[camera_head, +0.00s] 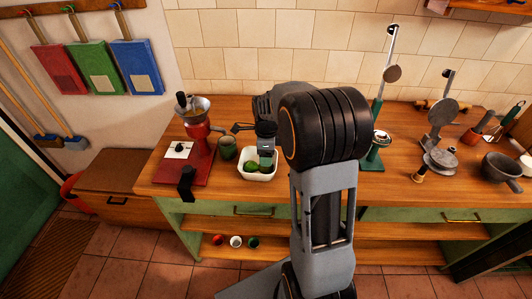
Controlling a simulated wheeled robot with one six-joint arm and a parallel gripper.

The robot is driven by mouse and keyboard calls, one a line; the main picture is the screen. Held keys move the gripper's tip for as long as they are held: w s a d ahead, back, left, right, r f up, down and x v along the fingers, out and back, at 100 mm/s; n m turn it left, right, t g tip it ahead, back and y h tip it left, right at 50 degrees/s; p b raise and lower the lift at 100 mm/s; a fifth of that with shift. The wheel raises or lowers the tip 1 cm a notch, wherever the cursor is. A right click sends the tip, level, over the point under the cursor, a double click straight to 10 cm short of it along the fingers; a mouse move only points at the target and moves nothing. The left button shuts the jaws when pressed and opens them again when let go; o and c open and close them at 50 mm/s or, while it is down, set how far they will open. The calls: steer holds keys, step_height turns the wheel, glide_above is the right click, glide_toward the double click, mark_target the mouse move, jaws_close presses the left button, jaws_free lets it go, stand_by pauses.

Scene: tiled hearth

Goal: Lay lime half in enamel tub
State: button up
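A white square tub (257,177), which looks like the enamel tub, stands on the wooden counter left of my arm. Several green pieces (251,178) show inside it. They are too small for me to tell which one is a lime half. My gripper (265,160) points down over the tub, with its tips at or just inside the rim. Green shows around its fingertips, but I cannot tell whether it is shut on a piece or open above it.
A green mug (228,149) and a red grinder (196,145) stand left of the tub. A green stand press (374,155), a metal press (440,150) and a dark saucepan (502,172) are to the right. Small cups (236,241) sit on the shelf below. The counter's front strip is mostly clear.

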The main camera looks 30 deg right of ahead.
steer(key=o, duration=0.3)
step_height(320, 180, up, 14)
stand_by(0.7)
steer(key=shift+f, duration=0.1)
steer(key=s+a+f+n+t, duration=0.2)
steer(key=s+n, duration=0.6)
steer(key=n, duration=0.4)
steer(key=s+a+f+n+t, duration=0.1)
steer(key=s+a+f+n, duration=0.2)
steer(key=s+a+n, duration=0.4)
steer(key=s+n, duration=0.1)
steer(key=n, duration=0.4)
steer(key=shift+a+f+t, duration=0.25)
steer(key=shift+f+t, duration=0.15)
